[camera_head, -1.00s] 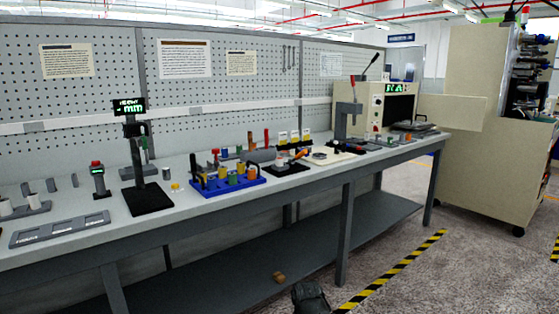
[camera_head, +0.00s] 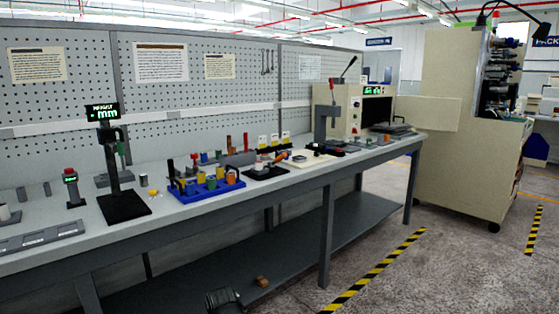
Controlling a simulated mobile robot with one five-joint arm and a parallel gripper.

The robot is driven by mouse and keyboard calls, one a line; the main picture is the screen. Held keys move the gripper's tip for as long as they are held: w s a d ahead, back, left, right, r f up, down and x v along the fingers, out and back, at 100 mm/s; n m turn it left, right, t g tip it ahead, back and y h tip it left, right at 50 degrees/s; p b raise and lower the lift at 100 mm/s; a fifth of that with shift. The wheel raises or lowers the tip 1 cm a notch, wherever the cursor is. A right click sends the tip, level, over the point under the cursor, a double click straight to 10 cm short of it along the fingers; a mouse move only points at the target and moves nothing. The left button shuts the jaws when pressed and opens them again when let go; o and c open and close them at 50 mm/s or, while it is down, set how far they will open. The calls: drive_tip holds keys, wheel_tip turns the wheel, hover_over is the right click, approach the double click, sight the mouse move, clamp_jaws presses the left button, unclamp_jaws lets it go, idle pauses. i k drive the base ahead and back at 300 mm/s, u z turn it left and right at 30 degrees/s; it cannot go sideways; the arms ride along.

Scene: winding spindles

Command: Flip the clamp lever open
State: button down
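A small clamp-like fixture with an orange handle (camera_head: 281,157) sits on a black base (camera_head: 266,173) at mid-bench. The handle looks tilted and low; the fixture is too small to tell how its lever stands. A dark, rounded end part of my arm, seemingly my gripper (camera_head: 223,300), shows at the bottom edge, low in front of the bench and well apart from both fixtures. Its fingers cannot be made out.
The long grey bench (camera_head: 150,222) runs along a pegboard wall. A blue rack (camera_head: 208,190) with coloured parts and a black height gauge (camera_head: 123,206) stand left of the clamp-like fixture. A brown object (camera_head: 262,281) lies below the bench. Open floor lies right, by yellow-black tape (camera_head: 375,270).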

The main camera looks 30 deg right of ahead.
sight(271, 165)
drive_tip(key=i, duration=0.85)
drive_tip(key=z, duration=0.05)
